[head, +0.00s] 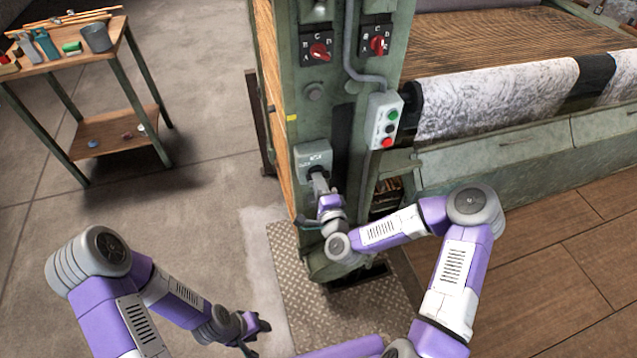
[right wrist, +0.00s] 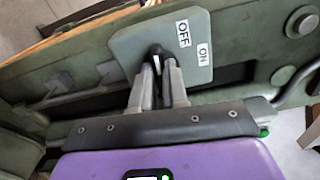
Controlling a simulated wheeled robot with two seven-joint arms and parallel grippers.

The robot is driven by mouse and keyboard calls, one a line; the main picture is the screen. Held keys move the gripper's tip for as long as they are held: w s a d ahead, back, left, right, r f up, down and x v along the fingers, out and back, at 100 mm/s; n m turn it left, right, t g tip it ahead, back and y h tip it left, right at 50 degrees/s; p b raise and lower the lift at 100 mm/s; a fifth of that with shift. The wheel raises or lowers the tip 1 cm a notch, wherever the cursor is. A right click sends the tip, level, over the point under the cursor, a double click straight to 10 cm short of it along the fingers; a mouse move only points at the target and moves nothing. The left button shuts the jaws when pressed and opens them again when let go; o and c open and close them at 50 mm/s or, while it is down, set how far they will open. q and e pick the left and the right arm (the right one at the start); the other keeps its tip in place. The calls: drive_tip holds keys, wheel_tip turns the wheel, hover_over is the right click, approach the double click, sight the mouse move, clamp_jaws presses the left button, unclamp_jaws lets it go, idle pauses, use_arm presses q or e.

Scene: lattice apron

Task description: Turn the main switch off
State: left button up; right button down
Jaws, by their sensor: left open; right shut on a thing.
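The main switch is a grey box (head: 309,154) low on the green machine post. In the right wrist view its plate (right wrist: 128,45) carries an OFF label (right wrist: 183,33) and an ON label (right wrist: 204,54). Its dark knob (right wrist: 155,50) has a white mark; I cannot tell for sure which label it points to. My right gripper (head: 318,178) is at the switch, its two fingers (right wrist: 160,77) shut on the knob and partly hiding it. My left gripper (head: 256,330) is open and empty, low over the floor, away from the machine.
Two red rotary selectors (head: 320,51) (head: 378,44) sit higher on the post. A push-button box (head: 384,121) with green, dark and red buttons is at right. A wooden bench (head: 67,58) with tools stands back left. The floor between bench and machine is clear.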

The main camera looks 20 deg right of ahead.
drive_tip(key=shift+n, duration=0.6)
drive_tip(key=c, duration=1.1)
unclamp_jaws()
drive_tip(key=shift+c, duration=0.2)
drive_tip(key=s, duration=0.7)
drive_tip(key=shift+s+d+p, duration=0.15)
drive_tip(key=shift+s+p, duration=0.15)
drive_tip(key=shift+p, duration=0.05)
drive_tip(key=shift+f, duration=0.1)
